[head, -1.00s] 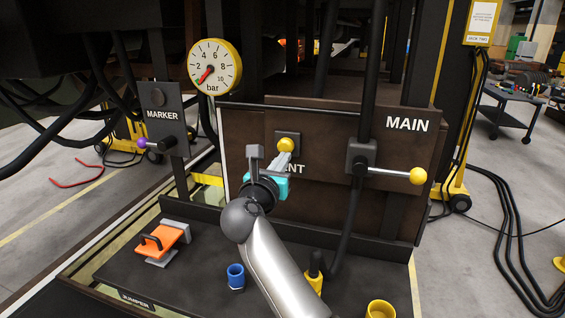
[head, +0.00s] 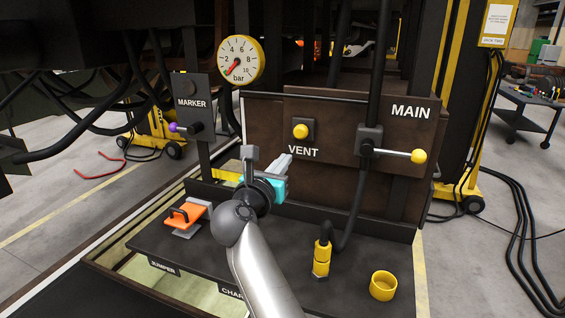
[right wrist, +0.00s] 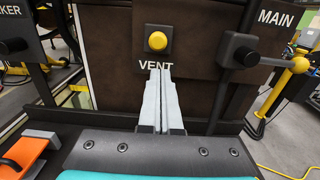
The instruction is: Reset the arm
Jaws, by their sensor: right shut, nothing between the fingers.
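My right gripper (head: 284,162) is in the middle of the head view, below the VENT label and in front of the brown panel. In the right wrist view its two grey fingers (right wrist: 160,92) are together, with nothing between them. The yellow VENT button (head: 300,131) is above the fingertips and apart from them; it also shows in the right wrist view (right wrist: 157,41). My left gripper is in neither view.
The MAIN lever (head: 400,153) with its yellow knob points right. The MARKER panel (head: 192,105) has a purple-knobbed handle. The gauge (head: 240,60) needle sits low. The black deck holds an orange-handled piece (head: 184,216), a yellow-collared hose end (head: 321,258) and a yellow cup (head: 383,285).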

